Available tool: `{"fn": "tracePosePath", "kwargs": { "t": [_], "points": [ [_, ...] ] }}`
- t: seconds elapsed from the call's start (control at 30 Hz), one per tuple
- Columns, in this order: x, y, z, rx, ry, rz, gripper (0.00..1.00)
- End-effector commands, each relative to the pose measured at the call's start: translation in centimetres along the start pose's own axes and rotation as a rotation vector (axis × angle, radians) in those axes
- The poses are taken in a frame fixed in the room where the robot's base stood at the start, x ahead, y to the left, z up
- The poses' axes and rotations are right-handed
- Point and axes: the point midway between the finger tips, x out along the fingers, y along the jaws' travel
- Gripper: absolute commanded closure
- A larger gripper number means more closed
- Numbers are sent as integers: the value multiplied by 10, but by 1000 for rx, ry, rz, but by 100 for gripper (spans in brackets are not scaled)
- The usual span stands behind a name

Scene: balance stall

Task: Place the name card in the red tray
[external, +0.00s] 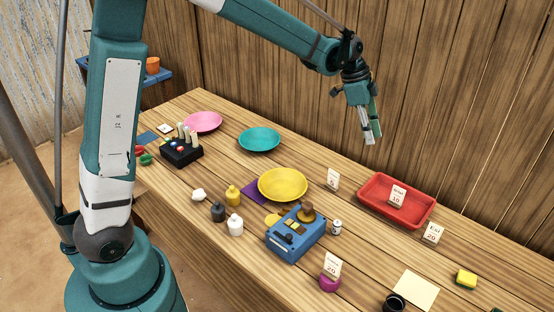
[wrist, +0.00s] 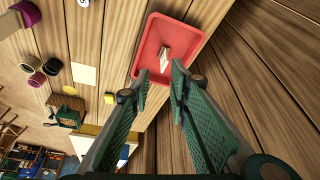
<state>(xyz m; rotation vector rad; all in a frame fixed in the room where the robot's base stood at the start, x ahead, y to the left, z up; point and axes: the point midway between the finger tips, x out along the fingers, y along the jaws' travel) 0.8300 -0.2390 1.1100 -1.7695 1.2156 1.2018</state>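The red tray (external: 372,206) is on the right part of the table, near the back wall. A small white card (external: 398,196) with printing stands inside it, leaning; its text is too small to read surely. In the wrist view the card (wrist: 165,60) is inside the red tray (wrist: 151,46). My gripper (external: 371,138) is in the air above and left of the tray in the external view. Its fingers (wrist: 161,78) are apart with nothing between them; they look clear of the card. Other cards stand nearby, so which is the name card is unclear.
Cards stand left (external: 332,179) and right (external: 432,232) of the tray, and another (external: 332,264) in a purple holder (external: 329,283). A blue device (external: 294,240), yellow plate (external: 283,184), cream sheet (external: 415,290) and yellow sponge (external: 466,278) lie around. The wooden wall is close behind.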

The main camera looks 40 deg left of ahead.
Motion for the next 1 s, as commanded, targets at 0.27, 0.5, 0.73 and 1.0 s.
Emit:
{"fn": "tracePosePath", "kwargs": {
  "t": [0.27,0.5,0.73,1.0],
  "points": [
    [-52,25,30,-131,-4,-64,81],
    [-91,48,58,-243,-1,-121,81],
    [-123,74,86,-348,6,-174,81],
    [-154,105,120,-471,20,-237,81]
  ]
}}
